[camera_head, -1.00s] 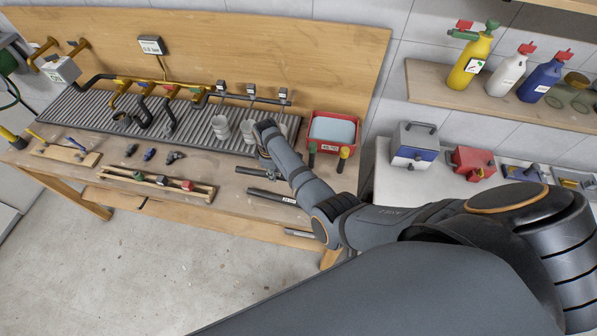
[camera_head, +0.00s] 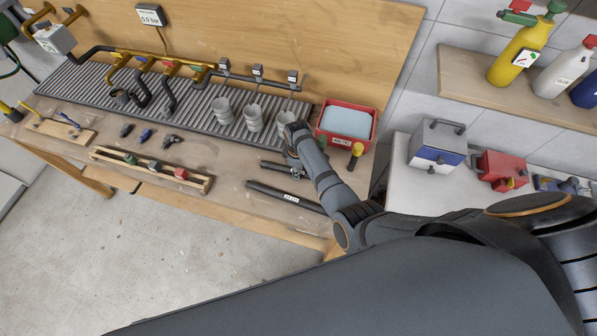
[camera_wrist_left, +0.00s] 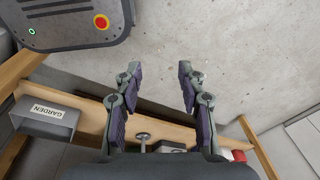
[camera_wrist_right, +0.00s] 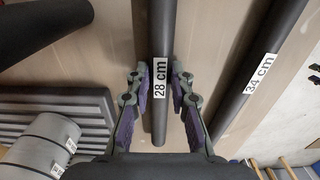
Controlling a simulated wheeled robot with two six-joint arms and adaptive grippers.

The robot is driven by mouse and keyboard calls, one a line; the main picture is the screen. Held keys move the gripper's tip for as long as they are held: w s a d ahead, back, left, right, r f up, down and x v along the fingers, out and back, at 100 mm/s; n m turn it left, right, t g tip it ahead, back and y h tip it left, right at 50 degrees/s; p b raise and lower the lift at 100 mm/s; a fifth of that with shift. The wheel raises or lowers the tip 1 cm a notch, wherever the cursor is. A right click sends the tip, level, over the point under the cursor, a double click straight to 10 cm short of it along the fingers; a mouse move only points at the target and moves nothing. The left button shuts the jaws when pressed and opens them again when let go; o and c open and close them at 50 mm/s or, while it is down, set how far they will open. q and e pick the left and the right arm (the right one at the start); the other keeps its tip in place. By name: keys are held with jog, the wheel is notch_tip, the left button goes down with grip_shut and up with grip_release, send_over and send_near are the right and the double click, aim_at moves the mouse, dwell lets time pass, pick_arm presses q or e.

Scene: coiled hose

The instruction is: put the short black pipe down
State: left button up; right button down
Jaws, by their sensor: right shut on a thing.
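The short black pipe (camera_wrist_right: 161,110), labelled 28 cm, runs between the two fingers of my right gripper (camera_wrist_right: 161,68) in the right wrist view. The gripper is shut on it close to the label. In the head view the pipe (camera_head: 273,165) shows at the workbench's front right, partly hidden by my right gripper (camera_head: 296,171). It is low over the wooden top or touching it; I cannot tell which. My left gripper (camera_wrist_left: 160,72) is open and empty above the floor in the left wrist view.
A longer black pipe (camera_head: 284,197), labelled 34 cm, lies nearer the bench's front edge; it also shows right of the short pipe in the right wrist view (camera_wrist_right: 255,85). Grey cups (camera_head: 254,118) stand behind on the ribbed mat. A red bin (camera_head: 322,140) is at right.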

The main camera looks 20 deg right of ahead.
jog(key=shift+s+a+r, duration=0.1)
jog(key=shift+s, duration=0.1)
jog(key=c, duration=1.2)
grip_release()
jog(key=shift+f, duration=0.2)
jog(key=shift+r, duration=0.25)
notch_tip(320, 180, up, 6)
jog(key=p, duration=0.6)
jog(key=shift+r+p, duration=0.2)
jog(key=shift+p, duration=0.2)
pick_arm(q)
notch_tip(320, 180, up, 6)
jog(key=s, duration=0.1)
jog(key=shift+a+r, duration=0.2)
jog(key=shift+a, duration=0.25)
pick_arm(e)
jog(key=shift+r, duration=2.8)
